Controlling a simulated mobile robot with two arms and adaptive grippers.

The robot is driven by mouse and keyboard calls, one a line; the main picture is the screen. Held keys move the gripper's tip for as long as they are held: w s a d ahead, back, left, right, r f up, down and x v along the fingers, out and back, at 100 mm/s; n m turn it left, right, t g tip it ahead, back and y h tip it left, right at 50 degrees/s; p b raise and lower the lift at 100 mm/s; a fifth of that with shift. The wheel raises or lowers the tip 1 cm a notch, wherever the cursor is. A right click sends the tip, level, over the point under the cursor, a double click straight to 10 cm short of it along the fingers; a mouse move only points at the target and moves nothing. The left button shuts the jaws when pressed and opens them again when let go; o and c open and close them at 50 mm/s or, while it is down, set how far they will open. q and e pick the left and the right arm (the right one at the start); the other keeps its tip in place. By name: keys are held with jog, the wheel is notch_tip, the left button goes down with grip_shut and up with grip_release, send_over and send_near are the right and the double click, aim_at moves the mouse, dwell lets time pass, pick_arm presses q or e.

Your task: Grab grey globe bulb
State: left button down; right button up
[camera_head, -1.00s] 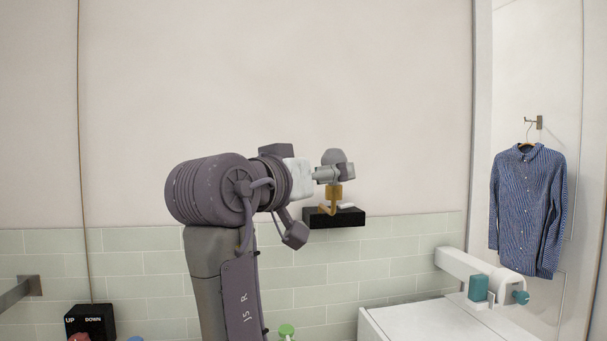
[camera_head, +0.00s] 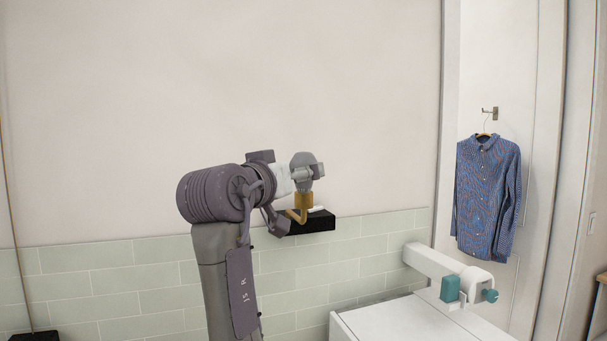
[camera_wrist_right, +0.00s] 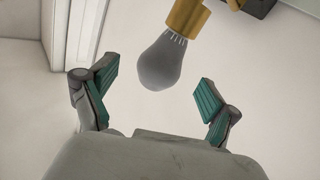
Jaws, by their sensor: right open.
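The grey globe bulb (camera_head: 302,163) sits on top of a gold lamp socket (camera_head: 304,201) above a small black wall shelf. In the right wrist view the bulb (camera_wrist_right: 160,62) hangs from the gold socket (camera_wrist_right: 187,17), clear of the fingers. My right gripper (camera_wrist_right: 155,98) is open, with one teal-padded finger on each side and the bulb ahead, roughly between them. In the head view my right gripper (camera_head: 312,171) is right at the bulb and partly hidden by it and the wrist. My left gripper is not in view.
The black shelf (camera_head: 318,222) holds the lamp and a small white item. A white ironing machine (camera_head: 395,318) with a teal-ended arm stands at the lower right. A blue shirt (camera_head: 487,195) hangs on a hook farther right. The wall above is bare.

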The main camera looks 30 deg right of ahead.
aim_at(304, 191)
jog(key=p+x, duration=0.4)
jog(key=x, duration=0.1)
jog(key=shift+r, duration=0.1)
jog(key=shift+w, duration=0.1)
jog(key=shift+a, duration=0.25)
jog(key=c, duration=1.3)
